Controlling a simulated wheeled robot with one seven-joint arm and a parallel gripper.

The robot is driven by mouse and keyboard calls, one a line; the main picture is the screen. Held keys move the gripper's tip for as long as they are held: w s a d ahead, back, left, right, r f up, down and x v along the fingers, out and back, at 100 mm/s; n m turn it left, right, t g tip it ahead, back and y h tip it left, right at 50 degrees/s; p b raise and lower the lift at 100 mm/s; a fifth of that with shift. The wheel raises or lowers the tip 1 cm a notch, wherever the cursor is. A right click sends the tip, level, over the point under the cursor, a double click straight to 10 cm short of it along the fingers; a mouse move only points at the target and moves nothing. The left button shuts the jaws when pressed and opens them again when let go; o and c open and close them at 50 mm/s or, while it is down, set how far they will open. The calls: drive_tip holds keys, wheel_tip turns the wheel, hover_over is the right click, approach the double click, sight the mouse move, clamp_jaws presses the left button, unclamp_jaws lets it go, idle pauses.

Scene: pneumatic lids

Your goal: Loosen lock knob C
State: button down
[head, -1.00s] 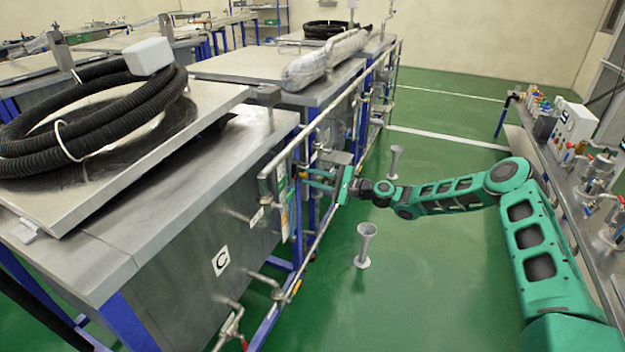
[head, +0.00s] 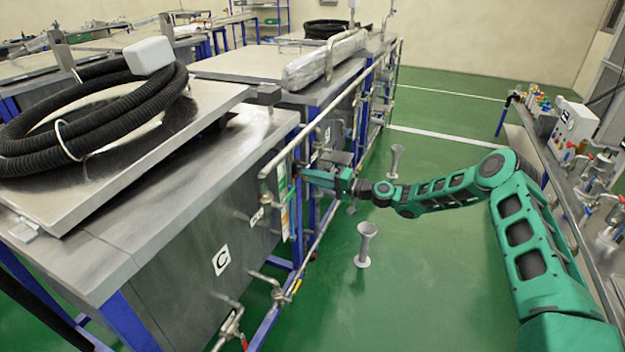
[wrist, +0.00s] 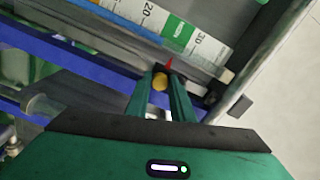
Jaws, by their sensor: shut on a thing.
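The tank (head: 190,245) carrying the white C label (head: 221,259) stands at the left in the head view, with its lid raised. My gripper (head: 304,174) is at the tank's far end, beside the upright post near the pipe rail. In the wrist view, my gripper's two green fingers (wrist: 161,98) are shut on a small part with a yellow face, which I take to be lock knob C (wrist: 160,83). A small red pointer (wrist: 169,63) sits just beyond it. In the head view the fingertips and post hide the knob.
A printed scale strip (wrist: 180,30) lies just beyond the fingers. A metal pipe rail (head: 290,160) runs along the tanks. A grey funnel-shaped stand (head: 364,245) is on the open green floor, and a bench (head: 585,185) with equipment stands at the right.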

drive_tip(key=shift+s+a+n, duration=0.15)
drive_tip(key=shift+a+n, duration=0.05)
drive_tip(key=shift+n, duration=0.45)
drive_tip(key=shift+s+a+n, duration=0.1)
drive_tip(key=shift+a+n, duration=0.05)
drive_tip(key=shift+n, duration=0.5)
drive_tip(key=c, duration=1.6)
unclamp_jaws()
drive_tip(key=shift+o, duration=0.2)
drive_tip(key=shift+w+d, duration=0.1)
drive_tip(key=shift+d, duration=0.05)
drive_tip(key=shift+d, duration=0.1)
drive_tip(key=shift+d, duration=0.1)
